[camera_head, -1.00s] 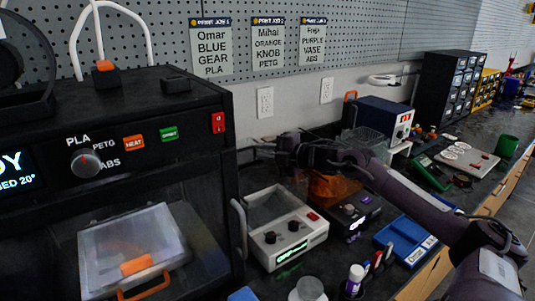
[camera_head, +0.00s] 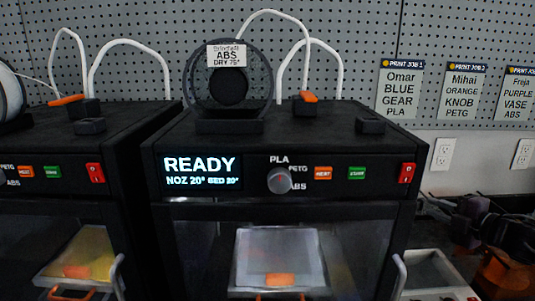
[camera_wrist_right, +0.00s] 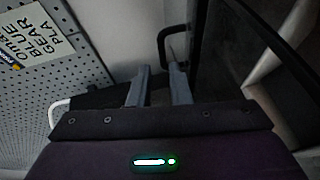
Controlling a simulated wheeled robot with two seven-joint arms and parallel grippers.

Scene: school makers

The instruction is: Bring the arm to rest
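My right gripper (camera_head: 440,208) is at the right edge of the head view, beside the right side of the middle printer (camera_head: 285,150). Its arm is cut off by the frame edge. In the right wrist view its two grey fingers (camera_wrist_right: 159,82) stand apart with nothing visible between them. A dark curved bar (camera_wrist_right: 168,45) shows just beyond the fingertips; I cannot tell whether they touch it. My left gripper is in neither view.
The middle printer's screen reads READY, and a spool (camera_head: 228,85) labelled ABS sits on top. Another printer (camera_head: 60,160) stands at left. Print job cards (camera_head: 400,90) hang on the pegboard. A white-framed device (camera_head: 430,272) and an orange object (camera_head: 500,272) are below the right arm.

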